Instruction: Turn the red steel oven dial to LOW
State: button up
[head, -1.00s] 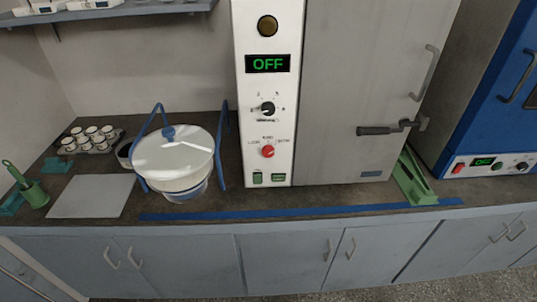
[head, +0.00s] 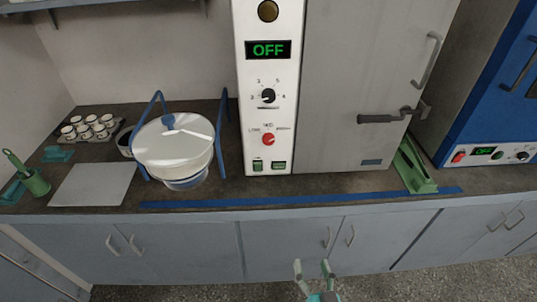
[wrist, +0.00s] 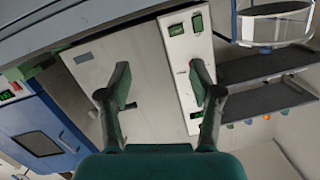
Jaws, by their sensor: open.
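The red dial (head: 268,139) is on the white control panel of the grey steel oven (head: 350,80). LOW is printed at its left, MED above, HIGH at its right; its pointer is too small to read. My gripper (head: 313,267) is at the bottom of the head view, low in front of the cabinets, well apart from the dial. In the wrist view my gripper (wrist: 161,84) is open and empty, with the panel beyond the right finger. That finger hides much of the dial area there.
A black knob (head: 268,96) and a display reading OFF (head: 268,50) are above the dial; green switches (head: 278,166) are below. A blue stand with a white bowl (head: 173,145) is left of the panel. A green bracket (head: 412,168) is at the right.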

jog(key=w+a+r+m+t, duration=0.1)
jog(key=w+a+r, duration=0.2)
jog(key=w, duration=0.3)
jog(key=w+a+r+m, duration=0.1)
jog(key=w+a+r, duration=0.15)
jog(key=w, duration=0.35)
jog(key=m+h, duration=0.1)
jog(key=m, duration=0.1)
send_near(269, 142)
jog(key=shift+t, duration=0.4)
jog(key=w, duration=0.9)
jog(key=shift+w+a+f, duration=0.3)
jog(key=shift+a, duration=0.05)
jog(key=c, duration=1.1)
jog(key=shift+c, duration=0.2)
